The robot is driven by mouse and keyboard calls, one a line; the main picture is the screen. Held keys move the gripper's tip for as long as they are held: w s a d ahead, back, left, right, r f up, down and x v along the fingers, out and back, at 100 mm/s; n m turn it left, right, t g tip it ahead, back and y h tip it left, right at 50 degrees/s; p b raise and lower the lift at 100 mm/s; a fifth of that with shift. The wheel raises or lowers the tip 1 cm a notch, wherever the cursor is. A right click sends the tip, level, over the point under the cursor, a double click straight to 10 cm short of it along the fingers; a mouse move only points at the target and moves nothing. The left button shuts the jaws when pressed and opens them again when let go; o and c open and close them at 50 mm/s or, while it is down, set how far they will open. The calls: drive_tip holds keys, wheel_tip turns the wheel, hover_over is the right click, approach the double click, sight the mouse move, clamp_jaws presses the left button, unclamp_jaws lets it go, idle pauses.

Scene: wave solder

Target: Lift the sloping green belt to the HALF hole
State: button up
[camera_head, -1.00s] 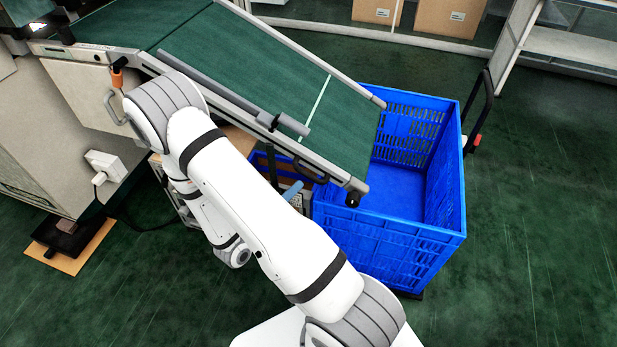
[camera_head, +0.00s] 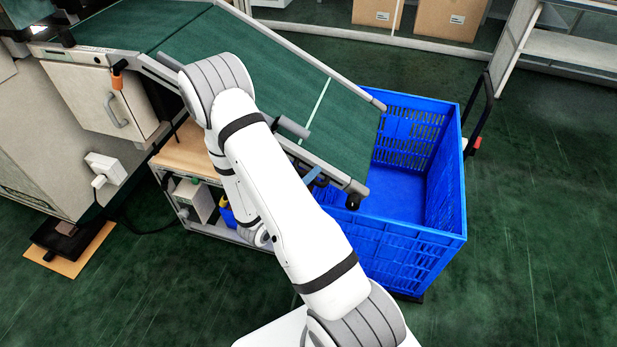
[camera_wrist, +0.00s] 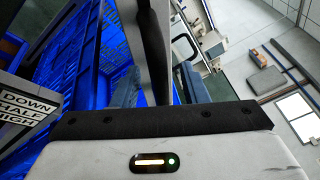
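The sloping green belt (camera_head: 345,125) runs down to the right in the head view, its lower end over the blue crate. A dark handle (camera_head: 319,182) shows under its lower side edge, partly hidden. My gripper (camera_head: 311,175) is at this handle, mostly hidden behind my arm. In the wrist view my gripper (camera_wrist: 158,92) is open, with its blue-grey fingers apart. A dark grey bar (camera_wrist: 153,50) runs between them, with gaps on both sides; I cannot tell whether it touches. A plate marked DOWN, HALF, HIGH (camera_wrist: 27,110) is at the left; its holes are not clear.
The blue crate (camera_head: 405,255) stands under the belt's lower end. A machine cabinet (camera_head: 85,95) is at the left, with a low bench (camera_head: 185,150) beside it. A black trolley handle (camera_head: 484,115) is behind the crate. The floor at the right is clear.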

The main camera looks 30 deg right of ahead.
clamp_jaws()
idle(0.3)
drive_tip(key=r+p, duration=0.2)
drive_tip(key=s+d+r+p, duration=0.1)
drive_tip(key=shift+s+d+r+n, duration=0.1)
drive_tip(key=shift+r+n, duration=0.2)
drive_tip(key=shift+f, duration=0.1)
drive_tip(key=shift+o, duration=0.3)
unclamp_jaws()
drive_tip(key=v, duration=0.8)
